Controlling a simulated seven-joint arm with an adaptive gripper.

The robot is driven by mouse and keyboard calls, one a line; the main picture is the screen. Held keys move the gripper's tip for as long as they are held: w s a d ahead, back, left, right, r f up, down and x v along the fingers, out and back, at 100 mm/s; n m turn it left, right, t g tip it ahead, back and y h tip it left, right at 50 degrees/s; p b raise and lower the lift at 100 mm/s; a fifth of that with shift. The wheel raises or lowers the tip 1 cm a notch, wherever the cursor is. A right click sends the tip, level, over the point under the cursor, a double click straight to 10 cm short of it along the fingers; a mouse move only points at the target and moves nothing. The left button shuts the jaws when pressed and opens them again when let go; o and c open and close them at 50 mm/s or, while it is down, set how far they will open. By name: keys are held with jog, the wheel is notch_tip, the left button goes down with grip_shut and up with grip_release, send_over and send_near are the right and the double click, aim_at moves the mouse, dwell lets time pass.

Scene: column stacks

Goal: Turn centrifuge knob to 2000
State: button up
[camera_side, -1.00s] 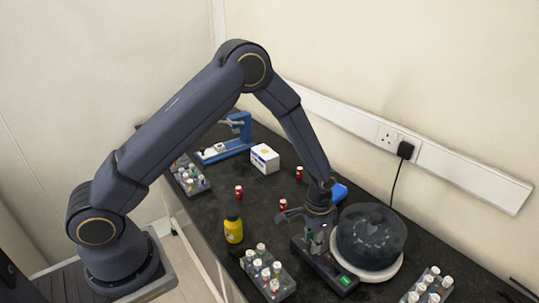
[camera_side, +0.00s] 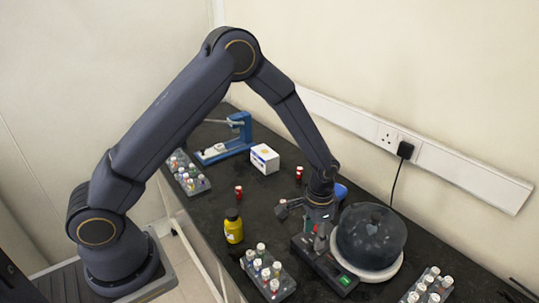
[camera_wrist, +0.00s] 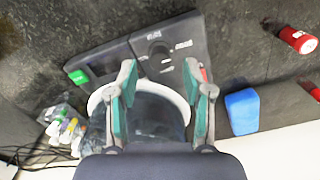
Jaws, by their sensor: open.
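The centrifuge (camera_side: 372,238) has a dark, see-through domed lid on a white round base, with a black control panel (camera_side: 325,268) in front. In the side view, my gripper (camera_side: 318,238) is over the panel's far end and hides the knob.
A blue object (camera_side: 340,191) lies behind my gripper. A yellow bottle (camera_side: 233,227) and a vial rack (camera_side: 268,271) stand left of the panel. Another vial rack (camera_side: 430,288) is at right.

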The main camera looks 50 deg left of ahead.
notch_tip(320, 180, up, 9)
dwell(0.4)
notch_tip(320, 180, up, 12)
jog(key=t, duration=0.3)
send_over(313, 242)
jog(key=a, duration=0.3)
jog(key=s+a+r+n+t, duration=0.2)
jog(key=s+a+r, duration=0.1)
jog(key=s+r, duration=0.4)
jog(key=s+a+n, duration=0.1)
jog(key=s+a, duration=0.2)
jog(key=s, duration=1.1)
jog(key=shift+s+a+t, duration=0.15)
jog(key=shift+t, duration=0.15)
jog(key=shift+c, duration=0.2)
